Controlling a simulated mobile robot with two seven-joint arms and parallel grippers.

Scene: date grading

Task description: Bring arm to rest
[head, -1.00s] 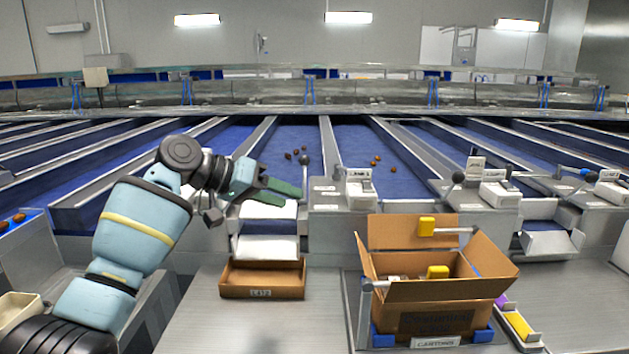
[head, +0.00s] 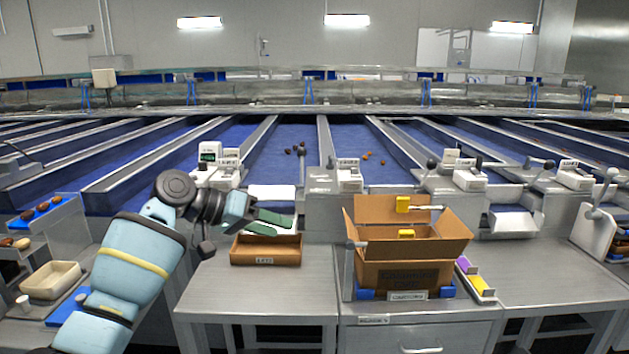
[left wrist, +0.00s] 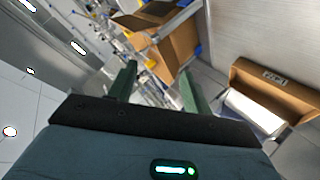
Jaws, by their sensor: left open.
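My left gripper (head: 270,222) has green fingers that are spread apart with nothing between them. In the head view it hangs in the air in front of the white chute (head: 272,194), its fingertips over the back of the brown tray (head: 266,250). In the left wrist view the two fingers (left wrist: 158,90) stand well apart and empty. The tray also shows at the right of that view (left wrist: 275,88), clear of the fingers. My right gripper is in neither view.
An open carton (head: 405,272) stands on the bench right of the tray. Several dates (head: 296,150) lie on the blue lanes. At the left are a cream bin (head: 50,281) and a rack of dates (head: 40,212). The bench front between tray and edge (head: 262,292) is clear.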

